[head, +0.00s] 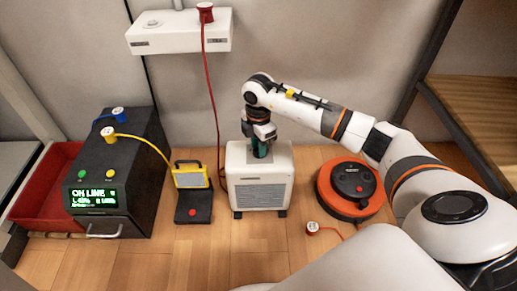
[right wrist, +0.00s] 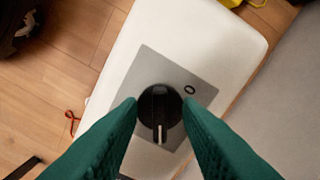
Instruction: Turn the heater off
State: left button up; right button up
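The heater (head: 260,188) is a white box with a slatted front, standing on the wooden floor in the middle of the head view. Its top also shows in the right wrist view (right wrist: 145,35), with a grey plate (right wrist: 185,75) and a round black knob (right wrist: 159,100). The knob's pale pointer line faces the bottom of that view; a ring-shaped mark (right wrist: 190,90) is at its upper right. My right gripper (head: 260,150) points down at the heater top. Its green fingers stand either side of the knob with narrow gaps. The gripper hides the knob in the head view. My left gripper is out of view.
A yellow work lamp (head: 190,176) stands left of the heater, beside a dark unit (head: 118,170) with a green display. An orange cable reel (head: 350,188) is at the right. A red cable (head: 212,100) hangs from a white wall box (head: 178,33) behind the heater.

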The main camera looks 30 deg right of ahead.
jog(key=shift+f, duration=0.1)
jog(key=shift+c, duration=0.3)
grip_shut()
